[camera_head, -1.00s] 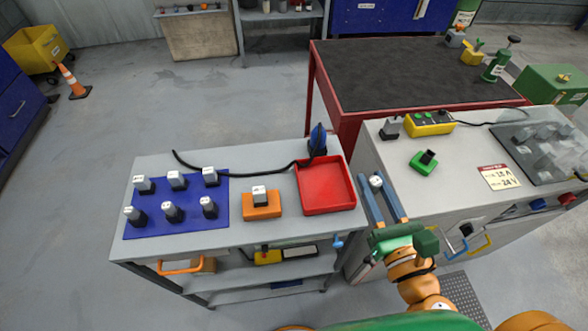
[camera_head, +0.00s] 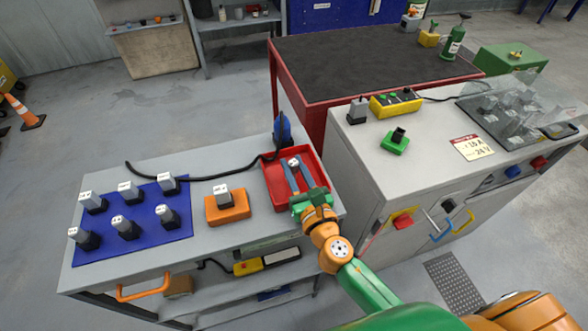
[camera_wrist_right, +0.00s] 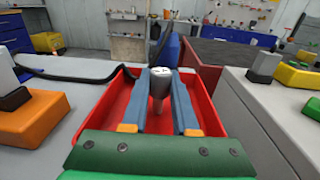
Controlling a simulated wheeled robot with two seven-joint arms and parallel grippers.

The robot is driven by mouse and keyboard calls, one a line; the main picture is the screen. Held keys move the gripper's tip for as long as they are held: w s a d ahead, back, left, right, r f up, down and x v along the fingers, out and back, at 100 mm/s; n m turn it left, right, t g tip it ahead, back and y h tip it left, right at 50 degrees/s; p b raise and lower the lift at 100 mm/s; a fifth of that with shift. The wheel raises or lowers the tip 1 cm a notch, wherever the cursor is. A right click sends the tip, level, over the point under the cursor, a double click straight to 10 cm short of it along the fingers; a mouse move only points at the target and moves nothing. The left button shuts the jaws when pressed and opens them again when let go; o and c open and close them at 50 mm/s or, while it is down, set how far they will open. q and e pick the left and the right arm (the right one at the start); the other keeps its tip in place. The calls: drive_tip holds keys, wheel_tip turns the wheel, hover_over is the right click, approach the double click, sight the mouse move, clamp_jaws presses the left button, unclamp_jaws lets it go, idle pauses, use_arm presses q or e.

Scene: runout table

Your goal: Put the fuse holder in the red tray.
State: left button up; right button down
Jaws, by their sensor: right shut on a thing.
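The fuse holder (camera_head: 294,162) is a small grey cylinder with a pale marked top. My right gripper (camera_head: 296,172) is shut on it, with its two blue fingers either side. In the right wrist view the fuse holder (camera_wrist_right: 158,90) stands upright between the fingertips (camera_wrist_right: 160,92). The red tray (camera_head: 270,185) lies directly under the fingers and the fuse holder; its walls (camera_wrist_right: 112,100) show on both sides in the wrist view. I cannot tell whether the fuse holder touches the tray floor. My left gripper is not in view.
An orange block (camera_head: 226,208) with a white-topped piece stands left of the tray. A blue mat (camera_head: 105,222) carries several similar pieces. A black cable (camera_head: 200,174) runs behind the tray. A grey cabinet (camera_head: 350,165) with a green block (camera_head: 395,146) stands to the right.

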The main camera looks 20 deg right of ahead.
drive_tip(key=c, duration=1.1)
unclamp_jaws()
drive_tip(key=shift+f, duration=0.15)
drive_tip(key=o, duration=0.4)
drive_tip(key=shift+r, duration=0.2)
drive_tip(key=s+b, duration=0.1)
drive_tip(key=s, duration=0.2)
drive_tip(key=s+b, duration=0.1)
drive_tip(key=s, duration=0.3)
drive_tip(key=s+b, duration=0.1)
drive_tip(key=s, duration=0.3)
drive_tip(key=shift+d+f, duration=0.15)
drive_tip(key=shift+d, duration=0.25)
drive_tip(key=shift+s+r, duration=0.25)
drive_tip(key=shift+s, duration=0.3)
